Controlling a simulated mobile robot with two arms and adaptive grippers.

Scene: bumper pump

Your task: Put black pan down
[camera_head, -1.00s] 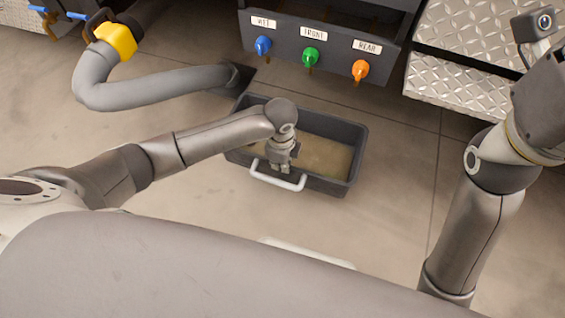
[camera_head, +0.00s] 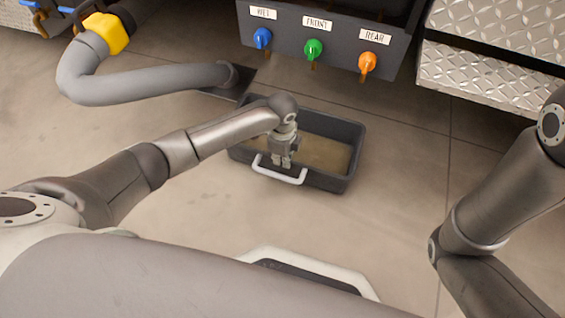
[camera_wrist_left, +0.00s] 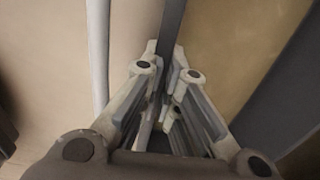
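The black pan (camera_head: 350,165) is a rectangular tub with a white handle (camera_head: 280,174) on its near side and murky brownish liquid inside. It looks level, below the panel with the valves. I cannot tell whether its bottom rests on the floor. My left gripper (camera_head: 282,163) points down at the pan's near wall, just behind the handle. In the left wrist view its fingers (camera_wrist_left: 167,60) are closed around the pan's dark rim (camera_wrist_left: 171,22), with the liquid on the right side. My right arm shows at the right, but its gripper is out of view.
A dark panel (camera_head: 288,45) with blue (camera_head: 262,38), green (camera_head: 313,49) and orange (camera_head: 367,64) valves overhangs behind the pan. A thick grey hose (camera_head: 150,84) lies at left. Diamond-plate steps (camera_head: 490,75) stand at right. The concrete floor (camera_head: 400,215) right of the pan is clear.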

